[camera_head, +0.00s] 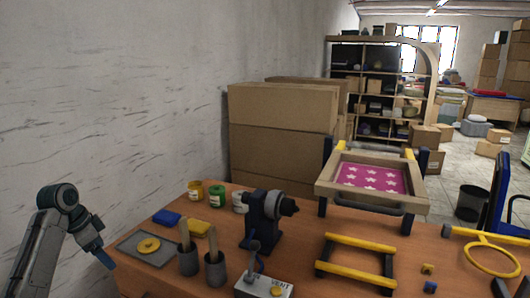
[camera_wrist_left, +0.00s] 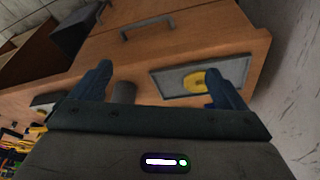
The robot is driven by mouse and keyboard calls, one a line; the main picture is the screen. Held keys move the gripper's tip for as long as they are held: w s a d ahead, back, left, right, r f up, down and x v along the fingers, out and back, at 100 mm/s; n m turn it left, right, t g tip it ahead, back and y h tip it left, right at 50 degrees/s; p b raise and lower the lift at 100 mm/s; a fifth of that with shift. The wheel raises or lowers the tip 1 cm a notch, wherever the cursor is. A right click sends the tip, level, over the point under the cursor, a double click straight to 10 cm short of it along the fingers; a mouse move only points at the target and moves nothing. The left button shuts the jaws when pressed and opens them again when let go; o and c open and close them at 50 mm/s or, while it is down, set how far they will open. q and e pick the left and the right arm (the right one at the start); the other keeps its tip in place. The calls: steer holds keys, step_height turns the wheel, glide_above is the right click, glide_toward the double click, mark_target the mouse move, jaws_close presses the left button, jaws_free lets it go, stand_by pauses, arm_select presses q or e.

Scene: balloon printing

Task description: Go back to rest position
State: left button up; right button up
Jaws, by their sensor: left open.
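My left gripper (camera_head: 103,256) hangs at the lower left of the head view, beside the table's left end and left of a grey tray (camera_head: 128,247). In the left wrist view its two blue fingers stand wide apart, with nothing between them (camera_wrist_left: 158,76). The tray with a yellow round piece (camera_wrist_left: 195,80) shows beyond the fingers there. My right gripper does not show clearly in either view.
The wooden table (camera_head: 190,283) holds paint jars (camera_head: 217,196), two grey cups (camera_head: 188,261), a dark machine (camera_head: 262,222), a control box (camera_head: 262,288), a yellow frame (camera_head: 357,262) and a pink star screen (camera_head: 372,178). A white wall (camera_head: 100,100) stands close on the left.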

arm_select(q)
steer(key=s+d+f+n+y, duration=0.1)
steer(key=s+f+n, duration=0.2)
steer(key=f, duration=1.5)
steer(key=s+d+f+n, duration=0.1)
steer(key=s+f+n, duration=0.1)
steer(key=f, duration=1.6)
steer(key=s+d+f+n+y, duration=0.1)
steer(key=s+f+n, duration=0.1)
steer(key=s+f, duration=0.7)
steer(key=s+d+f+n+g+y, duration=0.1)
steer(key=s+d+f, duration=0.1)
steer(key=s+f, duration=0.7)
steer(key=s+d+f, duration=0.2)
steer(key=s+f, duration=0.6)
steer(key=s, duration=0.1)
steer(key=s+d+f, duration=0.2)
steer(key=s, duration=0.6)
steer(key=s+d+f, duration=0.3)
steer(key=s, duration=0.5)
steer(key=s+d+f, duration=0.2)
steer(key=s+f, duration=0.1)
steer(key=s, duration=0.5)
steer(key=shift+s+d, duration=0.25)
steer(key=shift+s, duration=0.15)
